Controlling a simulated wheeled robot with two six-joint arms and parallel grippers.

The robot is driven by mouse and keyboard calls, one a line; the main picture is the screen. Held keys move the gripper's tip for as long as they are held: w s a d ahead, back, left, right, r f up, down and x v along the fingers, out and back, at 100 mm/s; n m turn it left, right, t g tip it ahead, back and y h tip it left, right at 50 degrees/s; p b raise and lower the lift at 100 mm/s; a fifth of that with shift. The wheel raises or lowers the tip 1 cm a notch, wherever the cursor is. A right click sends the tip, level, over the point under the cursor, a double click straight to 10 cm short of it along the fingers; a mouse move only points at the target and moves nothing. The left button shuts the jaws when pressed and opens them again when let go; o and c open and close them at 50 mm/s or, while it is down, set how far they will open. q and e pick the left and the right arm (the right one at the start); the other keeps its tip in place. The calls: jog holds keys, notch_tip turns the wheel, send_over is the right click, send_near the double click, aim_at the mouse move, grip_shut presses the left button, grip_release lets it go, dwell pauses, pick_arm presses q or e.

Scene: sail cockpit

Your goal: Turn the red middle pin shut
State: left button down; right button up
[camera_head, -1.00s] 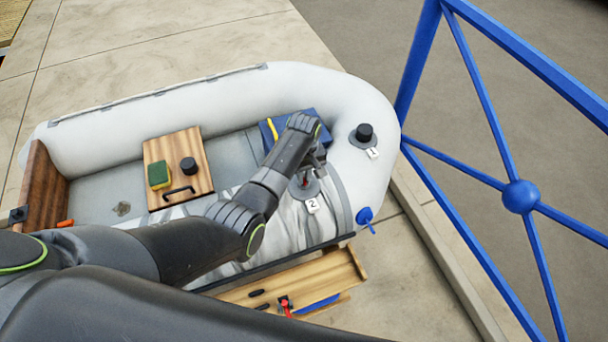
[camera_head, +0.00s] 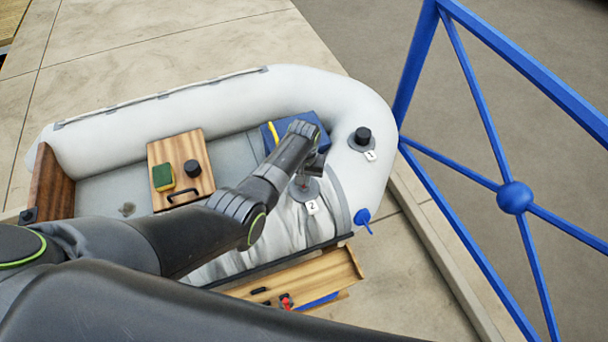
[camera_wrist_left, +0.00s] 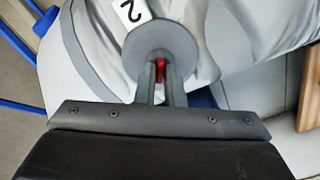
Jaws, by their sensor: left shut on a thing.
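The red pin (camera_wrist_left: 160,68) stands in the round grey valve base (camera_wrist_left: 163,41) marked 2, seen in the left wrist view. My left gripper (camera_wrist_left: 159,77) is shut on the pin, with a finger on either side and a strip of red showing between them. In the head view my left gripper (camera_head: 309,172) reaches down to the same base (camera_head: 303,190), beside the label 2 (camera_head: 312,207). The pin is mostly hidden there by the gripper. My right gripper is not in view.
A black-capped valve (camera_head: 362,135) labelled 1 and a blue valve (camera_head: 362,216) sit on the grey boat tube. A blue box (camera_head: 318,128) lies beside my wrist. A wooden board (camera_head: 165,147) holds a sponge (camera_head: 163,177) and black knob (camera_head: 192,168). Blue railing (camera_head: 515,197) stands right.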

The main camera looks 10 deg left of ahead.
pick_arm(q)
jog(key=m+p, duration=0.1)
jog(key=m, duration=0.4)
jog(key=shift+r+m+p, duration=0.1)
jog(key=shift+m+p, duration=0.2)
jog(key=shift+p, duration=0.05)
jog(key=m+p, duration=0.1)
jog(key=m, duration=0.4)
jog(key=shift+m, duration=0.3)
jog(key=c, duration=1.6)
grip_release()
jog(key=shift+o, duration=0.2)
jog(key=shift+r, duration=0.25)
notch_tip(320, 180, up, 7)
jog(key=p, duration=0.2)
jog(key=shift+r+p, duration=0.2)
jog(key=shift+p, duration=0.2)
notch_tip(320, 180, up, 9)
jog(key=shift+r, duration=0.15)
